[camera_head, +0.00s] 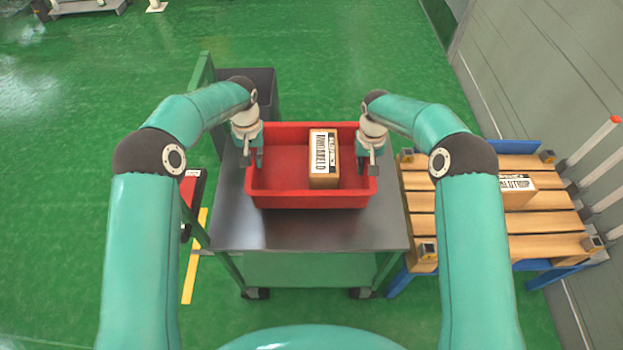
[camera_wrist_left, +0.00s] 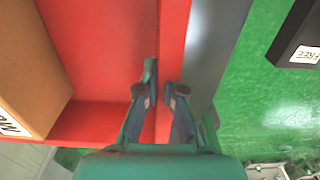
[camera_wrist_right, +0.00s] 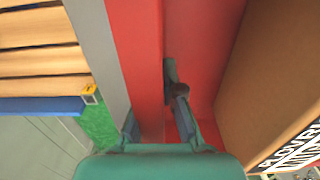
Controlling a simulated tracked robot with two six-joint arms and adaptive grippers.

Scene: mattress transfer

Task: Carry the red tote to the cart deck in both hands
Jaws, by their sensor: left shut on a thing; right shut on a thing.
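The red tote (camera_head: 310,201) is over the dark grey cart deck (camera_head: 310,235), roughly level. I cannot tell whether it touches the deck. A brown labelled box (camera_head: 324,165) stands inside it, right of the middle. My left gripper (camera_head: 252,161) is shut on the tote's left wall, and the left wrist view shows its fingers (camera_wrist_left: 160,97) either side of the red rim. My right gripper (camera_head: 373,163) is shut on the right wall. In the right wrist view one finger (camera_wrist_right: 176,90) shows inside the tote; the other is mostly hidden.
A wooden pallet (camera_head: 540,220) on a blue stand, with a labelled box (camera_head: 517,190) on it, is right of the cart. A dark grey bin (camera_head: 263,88) stands behind the cart's far left.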

